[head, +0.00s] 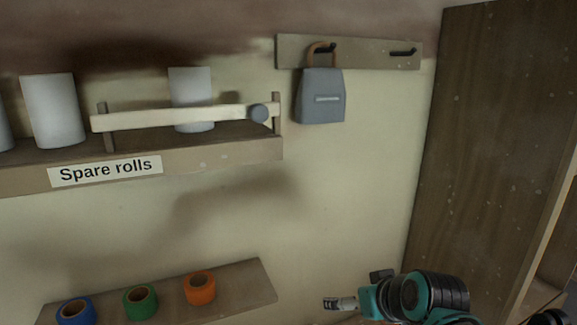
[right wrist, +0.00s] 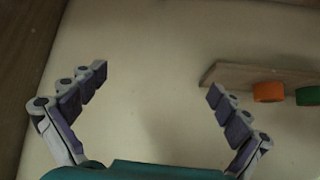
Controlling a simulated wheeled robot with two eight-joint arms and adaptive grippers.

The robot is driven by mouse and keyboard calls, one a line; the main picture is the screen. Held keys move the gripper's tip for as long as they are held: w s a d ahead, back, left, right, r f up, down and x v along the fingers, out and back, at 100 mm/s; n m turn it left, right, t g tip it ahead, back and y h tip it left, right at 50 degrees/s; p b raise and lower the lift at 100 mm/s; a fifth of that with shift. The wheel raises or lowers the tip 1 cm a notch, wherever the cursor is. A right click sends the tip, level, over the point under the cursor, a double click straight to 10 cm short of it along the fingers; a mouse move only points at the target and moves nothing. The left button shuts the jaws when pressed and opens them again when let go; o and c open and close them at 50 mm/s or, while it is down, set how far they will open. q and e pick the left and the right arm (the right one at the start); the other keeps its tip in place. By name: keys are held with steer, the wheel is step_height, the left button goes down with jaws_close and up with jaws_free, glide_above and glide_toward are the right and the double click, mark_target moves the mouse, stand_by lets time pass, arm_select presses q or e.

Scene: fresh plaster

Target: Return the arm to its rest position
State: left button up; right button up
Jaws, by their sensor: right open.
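My right gripper (head: 341,303) shows low in the head view, right of the lower shelf's end. In the right wrist view my right gripper (right wrist: 157,85) has its two fingers wide apart with nothing between them. It faces the pale wall, with the end of the lower shelf and an orange roll near its right finger. My right arm (head: 425,295) comes in from the bottom right of the head view. My left gripper is not in either view.
A lower shelf (head: 232,283) bears blue (head: 75,311), green (head: 140,301) and orange (head: 200,287) tape rolls. A grey bag (head: 320,97) hangs from a hook rail (head: 374,53). A wooden panel (head: 490,130) stands right.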

steer(key=s+d+f+b, duration=0.1)
steer(key=s+f+b, duration=0.3)
steer(key=f, duration=0.7)
steer(key=s+d+f+m+g+h+b, duration=0.1)
steer(key=s+f+b, duration=0.3)
steer(key=f, duration=0.7)
steer(key=s+d+f+m+h+b, duration=0.1)
steer(key=s+f+b, duration=0.3)
steer(key=f, duration=0.7)
steer(key=shift+s+d+g+b, duration=0.2)
steer(key=shift+d+g+b, duration=0.15)
steer(key=shift+b, duration=0.3)
